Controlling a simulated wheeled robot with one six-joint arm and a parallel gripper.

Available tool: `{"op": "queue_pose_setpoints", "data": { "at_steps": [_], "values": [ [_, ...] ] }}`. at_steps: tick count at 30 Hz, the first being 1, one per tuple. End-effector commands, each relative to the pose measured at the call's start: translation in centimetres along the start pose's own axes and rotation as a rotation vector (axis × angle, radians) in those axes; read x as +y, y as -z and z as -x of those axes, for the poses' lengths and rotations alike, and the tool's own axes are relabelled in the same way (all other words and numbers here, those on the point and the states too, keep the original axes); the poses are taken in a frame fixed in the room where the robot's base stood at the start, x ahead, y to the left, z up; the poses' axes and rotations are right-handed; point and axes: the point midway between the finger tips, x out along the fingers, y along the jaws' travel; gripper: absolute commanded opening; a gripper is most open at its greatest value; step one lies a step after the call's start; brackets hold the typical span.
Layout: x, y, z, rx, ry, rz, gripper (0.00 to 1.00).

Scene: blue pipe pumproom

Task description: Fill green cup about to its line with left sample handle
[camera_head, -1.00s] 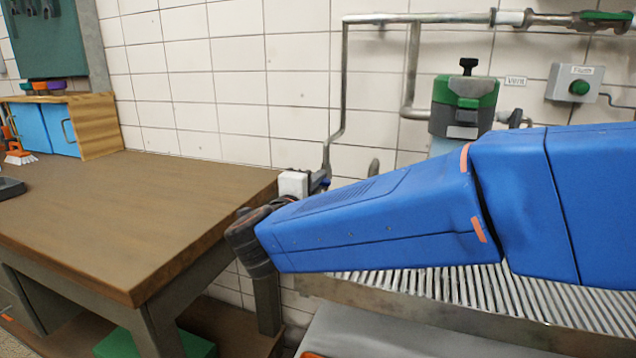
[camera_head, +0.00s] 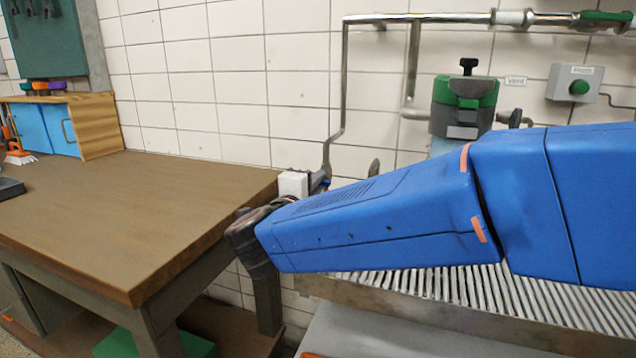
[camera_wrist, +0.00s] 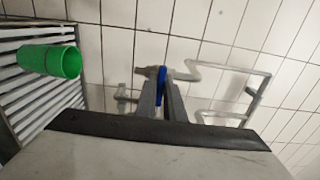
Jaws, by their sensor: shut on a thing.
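The green cup (camera_wrist: 50,61) stands on the slatted grate at the left of the wrist view; the wrist picture is tilted. I cannot make out its line or what is in it. My gripper (camera_wrist: 162,88) has its two fingers close together on a blue handle (camera_wrist: 161,74) at the end of a grey pipe by the wall. In the head view my arm hides the fingers and the cup. A small piece of the tap pipe (camera_head: 318,180) shows just behind my wrist there. No stream of liquid is visible.
A slatted metal drain grate (camera_head: 450,283) lies below my arm. A wooden workbench (camera_head: 130,210) stands at the left, its corner close to my wrist. A green-topped vessel (camera_head: 465,105) and a button box (camera_head: 577,84) are at the wall behind.

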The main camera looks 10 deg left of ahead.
Motion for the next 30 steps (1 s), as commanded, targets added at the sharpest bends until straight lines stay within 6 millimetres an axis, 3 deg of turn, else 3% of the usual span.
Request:
{"op": "queue_pose_setpoints", "data": {
  "at_steps": [8, 30],
  "values": [
    [0.13, 0.0, 0.02, 0.0, -0.002, 0.064, 0.0],
    [0.17, 0.0, 0.03, -0.001, -0.002, 0.788, 0.0]
  ]
}}
